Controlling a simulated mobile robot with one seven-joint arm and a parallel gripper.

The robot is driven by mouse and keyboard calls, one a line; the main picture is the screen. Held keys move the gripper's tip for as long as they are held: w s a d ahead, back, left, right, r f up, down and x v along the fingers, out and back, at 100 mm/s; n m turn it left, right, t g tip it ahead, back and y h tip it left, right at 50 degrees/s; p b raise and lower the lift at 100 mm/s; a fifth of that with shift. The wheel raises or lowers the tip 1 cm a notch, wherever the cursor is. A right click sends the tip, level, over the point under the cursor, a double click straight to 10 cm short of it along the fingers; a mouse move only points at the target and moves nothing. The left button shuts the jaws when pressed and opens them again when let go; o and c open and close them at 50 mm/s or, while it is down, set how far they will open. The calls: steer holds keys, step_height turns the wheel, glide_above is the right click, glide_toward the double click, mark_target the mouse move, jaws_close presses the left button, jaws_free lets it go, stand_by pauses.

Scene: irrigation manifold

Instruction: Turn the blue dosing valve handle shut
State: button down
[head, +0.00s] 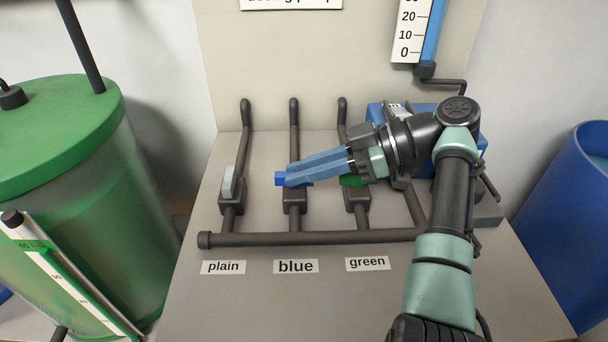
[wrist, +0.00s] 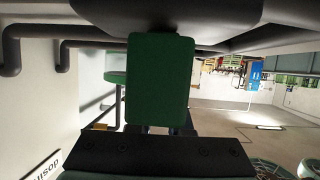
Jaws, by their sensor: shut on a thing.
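The blue dosing valve handle (head: 280,179) is on the middle pipe above the "blue" label (head: 296,266). Its blue end sticks out to the left past my fingertips, and the rest is hidden by them. My gripper (head: 298,174) reaches in from the right with long blue fingers, shut on the handle. The blue valve's dark body (head: 295,203) shows just below the fingers. In the wrist view a green handle (wrist: 160,80) fills the middle, close to the camera, and hides the fingertips and the blue handle.
The plain valve's grey handle (head: 229,180) lies along its pipe to the left. The green valve's handle (head: 352,180) sits close under my gripper. A dark cross pipe (head: 310,239) runs below the valves. A green tank (head: 60,180) stands left, a blue barrel (head: 570,220) right.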

steer(key=shift+f+n+g, duration=0.2)
steer(key=shift+n+g, duration=0.1)
steer(key=shift+g, duration=0.2)
steer(key=c, duration=0.8)
jaws_free()
steer(key=shift+c, duration=0.2)
steer(key=shift+r, duration=0.1)
steer(key=shift+r, duration=0.1)
